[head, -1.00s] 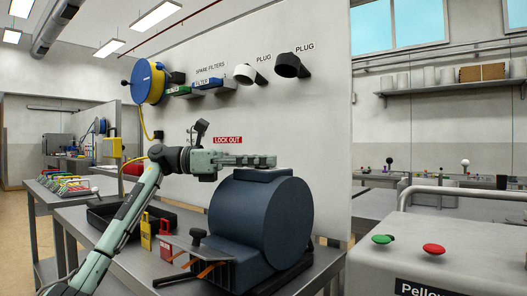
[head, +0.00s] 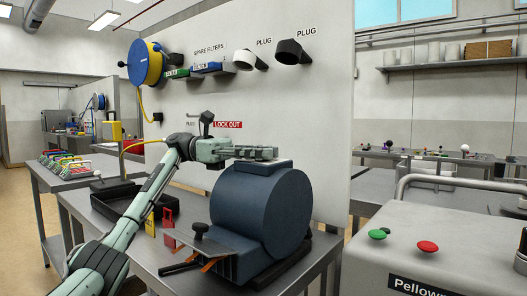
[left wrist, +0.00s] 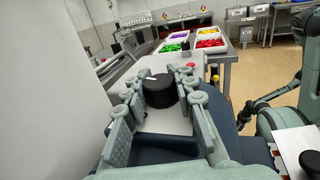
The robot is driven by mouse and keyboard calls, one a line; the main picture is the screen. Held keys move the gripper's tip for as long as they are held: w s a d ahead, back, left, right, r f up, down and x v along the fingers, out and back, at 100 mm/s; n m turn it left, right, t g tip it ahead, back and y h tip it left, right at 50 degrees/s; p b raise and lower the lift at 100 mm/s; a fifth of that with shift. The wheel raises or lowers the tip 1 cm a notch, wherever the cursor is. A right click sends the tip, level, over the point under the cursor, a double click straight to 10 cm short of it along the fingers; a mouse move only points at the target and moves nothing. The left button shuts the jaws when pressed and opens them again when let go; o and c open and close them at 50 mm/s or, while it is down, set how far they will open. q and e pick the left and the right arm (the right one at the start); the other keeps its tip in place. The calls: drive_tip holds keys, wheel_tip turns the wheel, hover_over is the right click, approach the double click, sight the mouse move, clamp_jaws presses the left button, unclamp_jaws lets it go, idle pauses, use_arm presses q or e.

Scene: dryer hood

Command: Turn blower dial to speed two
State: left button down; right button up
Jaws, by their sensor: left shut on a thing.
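The blower (head: 262,212) is a dark blue drum on the grey bench in the head view. My left gripper (head: 262,154) lies level just over its flat top. In the left wrist view a short black round dial (left wrist: 158,92) stands between the two fingers of my left gripper (left wrist: 165,100). The fingers are closed on its sides. The fingers hide the dial in the head view, and no speed marks can be read.
A black knob (head: 199,228) stands on a plate at the blower's front left. A black tray (head: 118,200) and red and yellow tags (head: 168,230) are beside it. A white panel (head: 300,100) stands behind. A grey machine with green and red buttons (head: 428,246) is at the right.

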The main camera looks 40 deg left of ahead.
use_arm(q)
drive_tip(key=shift+f, duration=0.15)
drive_tip(key=c, duration=1.2)
unclamp_jaws()
drive_tip(key=v, duration=0.6)
drive_tip(key=shift+a, duration=0.4)
drive_tip(key=shift+s+a, duration=0.15)
drive_tip(key=shift+a, duration=0.15)
